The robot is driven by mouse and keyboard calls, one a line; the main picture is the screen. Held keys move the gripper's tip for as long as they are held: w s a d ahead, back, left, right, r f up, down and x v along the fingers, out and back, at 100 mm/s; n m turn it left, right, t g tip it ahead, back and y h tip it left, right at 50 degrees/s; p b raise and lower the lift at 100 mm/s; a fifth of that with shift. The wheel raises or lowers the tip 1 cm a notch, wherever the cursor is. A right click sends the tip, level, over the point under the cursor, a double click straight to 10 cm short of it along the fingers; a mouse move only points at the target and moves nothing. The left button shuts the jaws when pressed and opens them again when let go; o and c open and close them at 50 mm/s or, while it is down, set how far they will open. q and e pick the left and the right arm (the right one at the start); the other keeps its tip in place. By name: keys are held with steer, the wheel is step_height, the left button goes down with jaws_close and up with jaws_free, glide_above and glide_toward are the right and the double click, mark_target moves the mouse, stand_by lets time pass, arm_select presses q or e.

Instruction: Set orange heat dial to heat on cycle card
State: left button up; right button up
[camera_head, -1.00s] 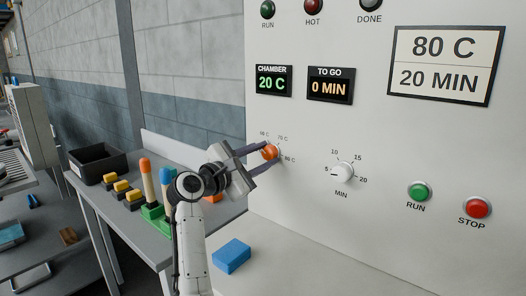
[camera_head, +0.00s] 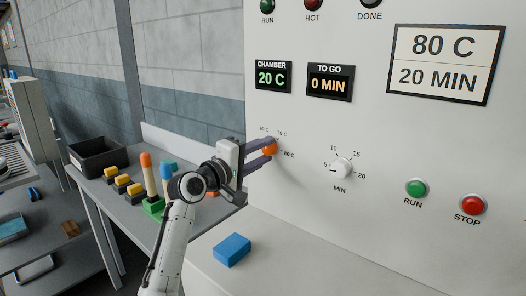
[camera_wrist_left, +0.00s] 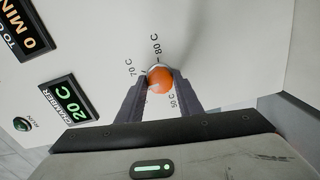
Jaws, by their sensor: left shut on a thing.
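The orange heat dial (camera_head: 269,149) sits on the pale panel, with 70 C and 80 C labels around it. My left gripper (camera_head: 266,147) is at the dial, its two dark fingers closed on either side of it. In the left wrist view the orange dial (camera_wrist_left: 160,79) shows between the fingertips, and the 80 C label lies just beyond it. The dial's pointer is too small or hidden to read. The cycle card (camera_head: 443,64) at the upper right of the panel reads 80 C and 20 MIN. My right gripper is not in view.
The white minutes dial (camera_head: 341,168), green RUN button (camera_head: 416,188) and red STOP button (camera_head: 472,205) are to the right. The chamber display (camera_head: 273,77) reads 20 C; the to-go display (camera_head: 330,82) reads 0 MIN. A blue block (camera_head: 232,250) lies on the ledge below.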

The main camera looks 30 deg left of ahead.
arm_select(q)
steer(key=m, duration=0.5)
steer(key=shift+f+m, duration=0.15)
steer(key=shift+m, duration=0.15)
steer(key=m, duration=0.4)
steer(key=m+p, duration=0.1)
steer(key=m, duration=0.5)
steer(key=shift+a+m+p, duration=0.1)
steer(key=shift+m+p, duration=0.3)
steer(key=shift+m, duration=2.1)
steer(key=o, duration=1)
steer(key=shift+o, duration=0.2)
